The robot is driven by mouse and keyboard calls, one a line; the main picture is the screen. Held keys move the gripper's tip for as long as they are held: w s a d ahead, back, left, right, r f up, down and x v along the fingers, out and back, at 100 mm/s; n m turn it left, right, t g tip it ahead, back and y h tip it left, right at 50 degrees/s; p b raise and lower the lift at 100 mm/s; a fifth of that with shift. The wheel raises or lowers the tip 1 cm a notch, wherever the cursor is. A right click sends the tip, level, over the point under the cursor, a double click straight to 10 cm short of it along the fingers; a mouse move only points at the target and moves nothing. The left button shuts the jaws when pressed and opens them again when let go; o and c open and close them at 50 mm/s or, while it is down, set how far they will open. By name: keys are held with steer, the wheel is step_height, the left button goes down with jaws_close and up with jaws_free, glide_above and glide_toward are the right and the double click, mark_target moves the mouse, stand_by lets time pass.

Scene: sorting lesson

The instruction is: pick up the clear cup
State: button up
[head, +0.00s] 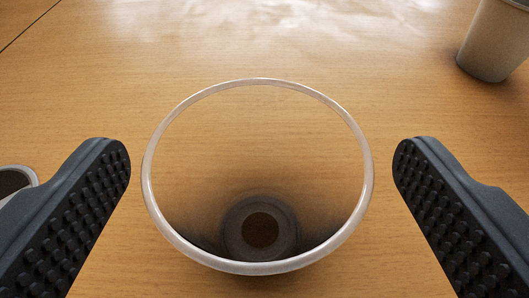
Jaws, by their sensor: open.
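The clear cup (259,267) stands upright on the wooden table in the lower middle of the head view. I look down into it through its wide pale rim, and the wood shows through its wall. It looks empty, with a round base visible near the bottom. My gripper (261,160) is open, with one dark studded finger to the left of the cup's rim and one to the right. A gap shows on both sides, a little wider on the right. Neither finger appears to touch the cup.
A pale paper-like cup (494,42) stands at the upper right, cut off by the picture edge. Part of another light-rimmed cup (17,179) shows at the left edge, partly behind my left finger. The wooden table (230,45) beyond the clear cup is free.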

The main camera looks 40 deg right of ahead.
steer(key=shift+w+d, duration=0.25)
steer(key=shift+w, duration=0.15)
steer(key=c, duration=1)
steer(key=shift+c, duration=0.3)
